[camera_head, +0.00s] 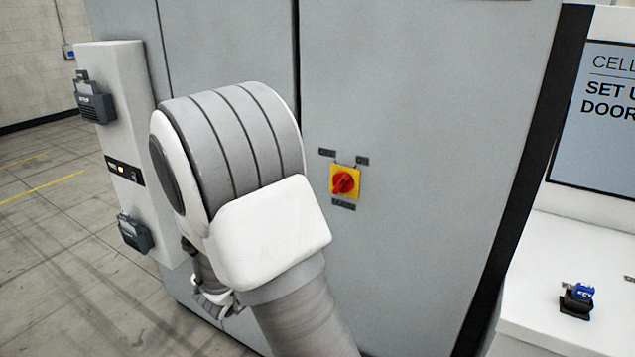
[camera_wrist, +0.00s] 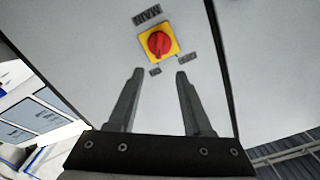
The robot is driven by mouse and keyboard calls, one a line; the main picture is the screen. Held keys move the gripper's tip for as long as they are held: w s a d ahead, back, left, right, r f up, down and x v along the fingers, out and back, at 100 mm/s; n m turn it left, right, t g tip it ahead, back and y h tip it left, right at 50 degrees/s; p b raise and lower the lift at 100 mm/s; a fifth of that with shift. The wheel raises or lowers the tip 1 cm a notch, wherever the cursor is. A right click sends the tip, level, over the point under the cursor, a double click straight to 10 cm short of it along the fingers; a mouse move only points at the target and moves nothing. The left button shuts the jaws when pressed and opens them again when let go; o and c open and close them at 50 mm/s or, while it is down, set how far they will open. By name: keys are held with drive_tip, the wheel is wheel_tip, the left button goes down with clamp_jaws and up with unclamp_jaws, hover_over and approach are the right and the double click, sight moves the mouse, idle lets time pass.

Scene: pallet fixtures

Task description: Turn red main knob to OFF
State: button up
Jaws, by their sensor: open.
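The red main knob (camera_head: 344,182) sits on a square yellow plate on the grey cabinet door, with small dark labels above and below it. Its grip looks slanted, but I cannot tell clearly which label it points at. In the wrist view the knob (camera_wrist: 159,44) is beyond my open fingers, roughly in line with the gap between them. My gripper (camera_wrist: 160,72) is open and empty, and its tips appear apart from the knob. In the head view my arm mostly hides the gripper.
The grey cabinet (camera_head: 440,120) fills the middle. A pale post (camera_head: 125,205) with dark latch-like boxes stands at left. A white console (camera_head: 570,255) at right carries a blue-and-black key-like item (camera_head: 577,298) and a sign screen (camera_head: 605,120). Floor is open at far left.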

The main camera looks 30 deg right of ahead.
sight(339, 187)
drive_tip(key=p+x, duration=0.3)
drive_tip(key=x, duration=1.4)
drive_tip(key=shift+d+r+p, duration=0.1)
drive_tip(key=shift+d+p, duration=0.1)
drive_tip(key=shift+p, duration=0.15)
clamp_jaws()
